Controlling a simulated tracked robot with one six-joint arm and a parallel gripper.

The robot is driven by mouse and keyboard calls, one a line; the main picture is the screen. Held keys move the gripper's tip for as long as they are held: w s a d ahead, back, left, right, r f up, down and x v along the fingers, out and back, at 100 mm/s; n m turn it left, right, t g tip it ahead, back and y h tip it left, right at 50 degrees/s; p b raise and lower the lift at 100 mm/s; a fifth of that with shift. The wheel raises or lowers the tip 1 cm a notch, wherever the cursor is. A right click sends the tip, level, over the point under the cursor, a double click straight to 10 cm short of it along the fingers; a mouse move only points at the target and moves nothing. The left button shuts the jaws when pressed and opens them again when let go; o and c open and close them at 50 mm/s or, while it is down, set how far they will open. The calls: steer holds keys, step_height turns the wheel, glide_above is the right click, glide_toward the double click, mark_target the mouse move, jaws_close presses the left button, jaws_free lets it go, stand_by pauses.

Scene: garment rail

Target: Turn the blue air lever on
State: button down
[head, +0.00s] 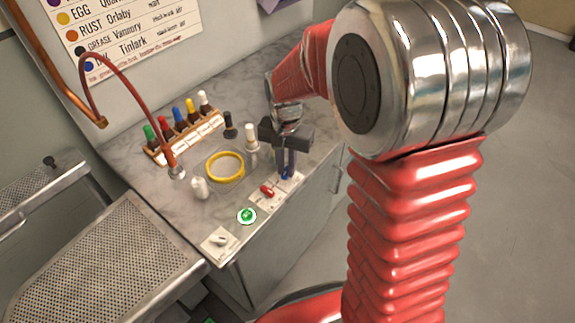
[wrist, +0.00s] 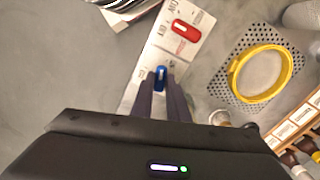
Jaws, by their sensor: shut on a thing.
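The blue air lever (wrist: 160,77) shows in the wrist view between the tips of my gripper (wrist: 164,92), on a pale labelled plate (wrist: 140,85). The fingers are shut on it, with its blue end still showing beyond them. In the head view my gripper (head: 286,172) points down at the front right edge of the counter, and its fingers mostly hide the lever. I cannot clearly read the lever's position against its label.
A red lever (head: 267,191) sits just left of my gripper. A green button (head: 247,216) and a pale switch (head: 220,240) are farther along the edge. A yellow ring (head: 225,166), a white-topped bottle (head: 250,140) and a rack of coloured bottles (head: 187,137) stand behind.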

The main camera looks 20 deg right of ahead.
mark_target(286, 170)
steer(key=m, duration=0.3)
steer(key=shift+w+r, duration=0.15)
steer(key=shift+w, duration=0.05)
steer(key=shift+m, duration=0.4)
steer(key=c, duration=1.9)
jaws_free()
steer(key=shift+c, duration=0.2)
steer(key=shift+o, duration=1.1)
steer(key=shift+s, duration=0.1)
step_height(286, 170, up, 14)
steer(key=shift+f, duration=0.25)
